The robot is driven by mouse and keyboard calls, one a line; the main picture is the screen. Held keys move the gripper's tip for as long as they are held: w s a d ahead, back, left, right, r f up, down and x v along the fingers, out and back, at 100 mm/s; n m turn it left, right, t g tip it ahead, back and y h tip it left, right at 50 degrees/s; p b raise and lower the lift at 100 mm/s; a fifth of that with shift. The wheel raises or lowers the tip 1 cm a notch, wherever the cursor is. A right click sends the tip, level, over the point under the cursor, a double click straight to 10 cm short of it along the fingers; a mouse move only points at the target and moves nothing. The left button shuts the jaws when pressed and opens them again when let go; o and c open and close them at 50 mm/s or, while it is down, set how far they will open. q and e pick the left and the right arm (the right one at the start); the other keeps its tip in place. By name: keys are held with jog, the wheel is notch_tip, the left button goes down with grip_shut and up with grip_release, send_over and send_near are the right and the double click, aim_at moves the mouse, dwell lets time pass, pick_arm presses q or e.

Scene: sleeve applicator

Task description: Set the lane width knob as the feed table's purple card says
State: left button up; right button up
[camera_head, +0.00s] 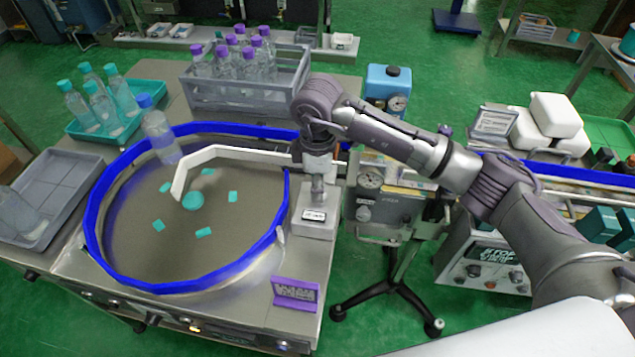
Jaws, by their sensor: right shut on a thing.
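The purple card (295,292) stands at the front right corner of the feed table (262,305); its writing is too small to read. The lane width knob (317,196) sits on a grey block with a small white label (314,215), at the right rim of the round turntable. My right gripper (317,176) points down and is shut on the knob from above. The gripper and wrist partly hide the knob, and I cannot read its setting. My left gripper is not in view.
The turntable (135,240) has a blue rim, a white guide rail (225,152) and several teal pieces. A clear bottle with a blue cap (158,132) stands at its rim. A grey crate of purple-capped bottles (235,100) is behind. A gauge unit on a tripod stand (375,208) is to the right.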

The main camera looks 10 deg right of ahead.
jog(key=shift+w+r, duration=0.1)
jog(key=o, duration=1.1)
jog(key=shift+o, duration=0.2)
notch_tip(320, 180, up, 12)
